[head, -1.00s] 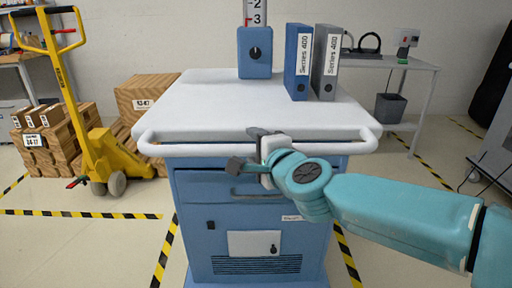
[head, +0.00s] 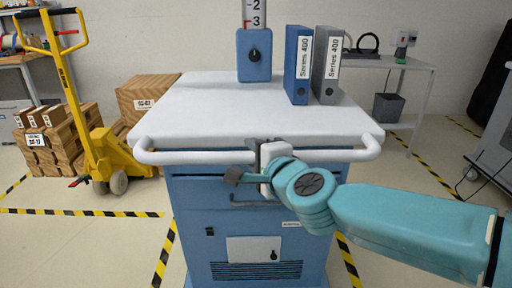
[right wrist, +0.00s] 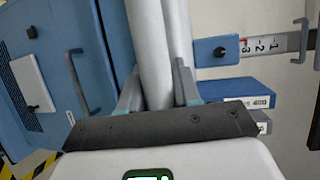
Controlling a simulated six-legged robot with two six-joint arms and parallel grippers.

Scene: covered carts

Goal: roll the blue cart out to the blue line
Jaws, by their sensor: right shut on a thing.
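The blue cart (head: 190,210) stands straight in front of me, with a white top (head: 200,110) and a white handle bar (head: 200,157) along its near edge. My right gripper (head: 262,152) is shut on the middle of this handle bar. In the right wrist view the white bar (right wrist: 148,50) runs between the two fingers of my right gripper (right wrist: 158,88). The cart's blue front, with a drawer and a small white panel, shows below, partly hidden by my arm. No blue line shows on the visible floor. My left gripper is not in view.
A blue box with a dial (head: 254,55), a blue binder (head: 298,65) and a grey binder (head: 326,65) stand on the cart. A yellow pallet truck (head: 105,155) and wooden crates (head: 55,145) are at left. Yellow-black tape (head: 163,262) flanks the cart. A table (head: 405,66) stands behind right.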

